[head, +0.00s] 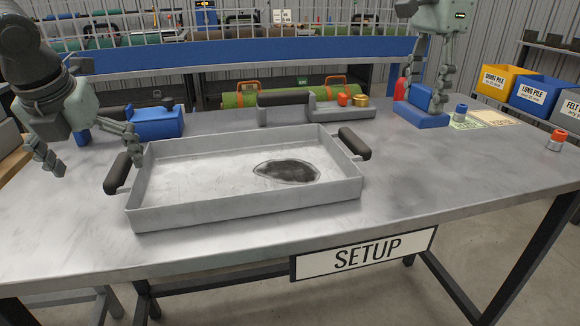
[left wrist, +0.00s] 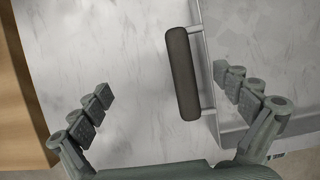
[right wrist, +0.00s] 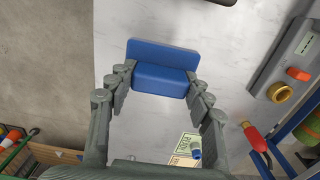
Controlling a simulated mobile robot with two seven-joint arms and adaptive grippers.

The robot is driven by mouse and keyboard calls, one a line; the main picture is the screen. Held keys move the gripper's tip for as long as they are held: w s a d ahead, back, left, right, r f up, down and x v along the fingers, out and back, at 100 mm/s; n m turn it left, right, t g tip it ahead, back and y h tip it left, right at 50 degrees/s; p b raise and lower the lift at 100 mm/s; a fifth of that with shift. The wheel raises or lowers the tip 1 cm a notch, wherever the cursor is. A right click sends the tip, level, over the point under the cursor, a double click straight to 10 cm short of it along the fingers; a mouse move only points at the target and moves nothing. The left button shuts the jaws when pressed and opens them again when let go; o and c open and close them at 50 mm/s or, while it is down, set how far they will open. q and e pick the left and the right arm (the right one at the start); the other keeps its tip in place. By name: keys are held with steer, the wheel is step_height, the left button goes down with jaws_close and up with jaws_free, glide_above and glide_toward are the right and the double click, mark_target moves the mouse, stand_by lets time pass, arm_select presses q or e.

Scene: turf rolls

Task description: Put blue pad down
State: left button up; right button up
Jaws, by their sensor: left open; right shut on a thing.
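The blue pad (head: 421,117) is a blue block with an upright grip and a wider flat base, at the back right of the table. My right gripper (head: 427,97) points down and is shut on its grip. The pad (right wrist: 163,54) also shows between the fingers in the right wrist view. Its base is at the tabletop or very close above; I cannot tell which. My left gripper (head: 97,163) is open and empty, by the left handle (head: 117,173) of the grey tray. In the left wrist view that handle (left wrist: 182,75) appears between the spread fingers.
The shallow tray (head: 240,206) has a dark oval patch (head: 287,171) inside. A blue box-shaped device (head: 155,122) stands at back left. A grey fixture with orange and gold knobs (head: 343,108) sits behind the tray. A small blue-topped piece (head: 461,112) and cards are right of the pad.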

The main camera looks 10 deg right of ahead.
steer(key=shift+f, duration=4.9)
steer(key=shift+f, duration=0.1)
steer(key=o, duration=1.2)
steer(key=shift+f, duration=0.1)
step_height(320, 180, up, 12)
steer(key=shift+r, duration=0.2)
